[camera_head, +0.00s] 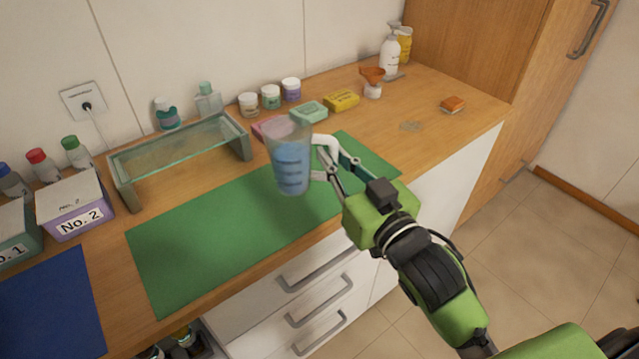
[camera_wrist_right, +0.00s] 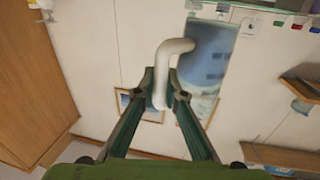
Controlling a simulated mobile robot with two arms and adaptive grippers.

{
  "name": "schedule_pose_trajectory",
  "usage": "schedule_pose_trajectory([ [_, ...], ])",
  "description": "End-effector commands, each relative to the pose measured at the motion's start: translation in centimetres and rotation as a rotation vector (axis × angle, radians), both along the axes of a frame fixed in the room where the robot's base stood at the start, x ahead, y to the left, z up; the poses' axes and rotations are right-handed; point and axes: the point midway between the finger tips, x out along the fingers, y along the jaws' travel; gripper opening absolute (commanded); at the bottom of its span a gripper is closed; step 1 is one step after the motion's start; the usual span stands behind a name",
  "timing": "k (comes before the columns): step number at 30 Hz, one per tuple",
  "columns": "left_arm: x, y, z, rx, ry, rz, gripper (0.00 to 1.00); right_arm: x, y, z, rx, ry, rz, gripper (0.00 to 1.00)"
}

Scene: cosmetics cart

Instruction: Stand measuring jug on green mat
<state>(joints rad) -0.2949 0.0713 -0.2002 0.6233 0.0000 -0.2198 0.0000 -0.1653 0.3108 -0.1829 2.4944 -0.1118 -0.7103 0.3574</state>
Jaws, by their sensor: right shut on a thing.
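The measuring jug (camera_head: 291,165) is clear with blue contents or tint and a white handle. It looks about upright over the green mat (camera_head: 190,245); I cannot tell how far its base is above the mat. My right gripper (camera_head: 325,165) is shut on the jug's handle, to the right of the jug. In the right wrist view the white handle (camera_wrist_right: 168,62) sits between the fingertips (camera_wrist_right: 164,92), with the jug's body (camera_wrist_right: 207,65) beyond. My left gripper is not in view.
A glass shelf stand (camera_head: 180,150) stands behind the mat's left half. Soap bars, such as the pink one (camera_head: 268,128), and small jars (camera_head: 270,97) line the back. Labelled boxes (camera_head: 75,205) and a blue mat (camera_head: 55,305) are at left. The green mat's left part is clear.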

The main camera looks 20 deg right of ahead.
Motion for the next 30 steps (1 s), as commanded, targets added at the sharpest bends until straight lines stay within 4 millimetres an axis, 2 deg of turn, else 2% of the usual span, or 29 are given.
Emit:
schedule_pose_trajectory([
  [1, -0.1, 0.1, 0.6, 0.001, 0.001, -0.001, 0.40, 1.2, -0.2, -0.2, -0.002, 0.003, -0.002, 0.00],
  [6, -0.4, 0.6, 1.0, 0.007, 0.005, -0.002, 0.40, 4.6, -0.6, -1.8, -0.001, 0.003, -0.003, 0.00],
  [12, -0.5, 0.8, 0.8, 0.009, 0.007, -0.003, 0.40, 7.3, -0.8, -5.4, 0.000, 0.004, -0.003, 0.00],
  [22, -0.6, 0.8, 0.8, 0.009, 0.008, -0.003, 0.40, 9.2, -0.9, -7.8, 0.000, 0.002, -0.002, 0.00],
  [27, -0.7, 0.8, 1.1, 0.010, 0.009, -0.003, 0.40, 9.1, -0.9, -10.1, 0.001, 0.004, -0.001, 0.00],
  [30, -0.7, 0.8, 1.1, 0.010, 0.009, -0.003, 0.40, 9.1, -0.9, -10.6, 0.001, 0.001, -0.001, 0.00],
])
